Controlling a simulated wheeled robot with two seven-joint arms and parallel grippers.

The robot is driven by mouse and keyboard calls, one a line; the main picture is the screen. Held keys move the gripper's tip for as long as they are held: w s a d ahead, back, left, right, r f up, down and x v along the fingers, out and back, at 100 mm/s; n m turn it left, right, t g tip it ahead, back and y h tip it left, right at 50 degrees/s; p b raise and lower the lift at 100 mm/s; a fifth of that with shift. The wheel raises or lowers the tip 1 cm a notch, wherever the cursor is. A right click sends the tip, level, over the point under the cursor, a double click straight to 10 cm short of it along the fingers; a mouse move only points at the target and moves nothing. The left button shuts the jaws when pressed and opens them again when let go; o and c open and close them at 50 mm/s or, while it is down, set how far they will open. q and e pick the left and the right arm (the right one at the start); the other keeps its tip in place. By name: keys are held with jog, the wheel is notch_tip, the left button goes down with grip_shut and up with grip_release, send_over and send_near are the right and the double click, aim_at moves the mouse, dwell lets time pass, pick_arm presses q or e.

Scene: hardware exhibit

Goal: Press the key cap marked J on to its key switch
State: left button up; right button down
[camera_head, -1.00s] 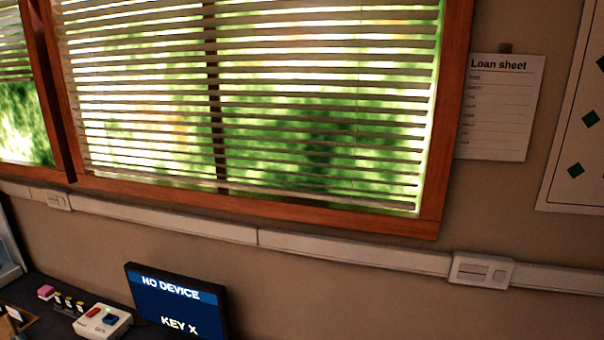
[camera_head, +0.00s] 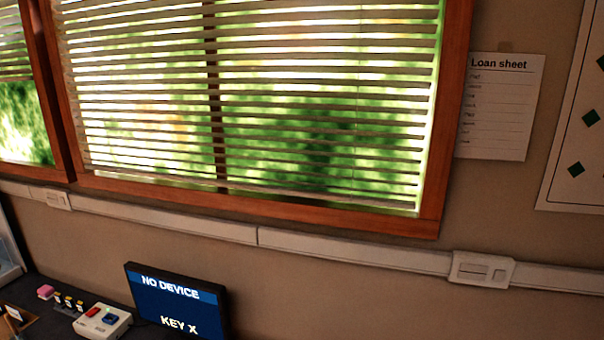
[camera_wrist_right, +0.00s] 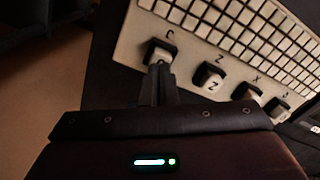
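In the right wrist view my right gripper (camera_wrist_right: 160,72) reaches up from the bottom with its two dark fingers close together. I see nothing clearly held in it. Its fingertips overlap the lower edge of the dark key position under the letter C (camera_wrist_right: 158,49) on a pale keyboard panel (camera_wrist_right: 186,32). To the right are a position marked Z (camera_wrist_right: 210,74), one marked X (camera_wrist_right: 246,92) and one at the far right (camera_wrist_right: 279,107), whose letter is too small to read surely. I cannot pick out the J cap. My left gripper is not in view.
In the head view a monitor (camera_head: 178,300) reads "NO DEVICE" and "KEY X".

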jog(key=shift+f+b, duration=0.55)
jog(key=shift+f, duration=0.4)
dwell(0.5)
notch_tip(320, 180, up, 2)
jog(key=p, duration=0.2)
jog(key=shift+r+p, duration=0.25)
jog(key=shift+p, duration=0.15)
jog(key=shift+r, duration=2.3)
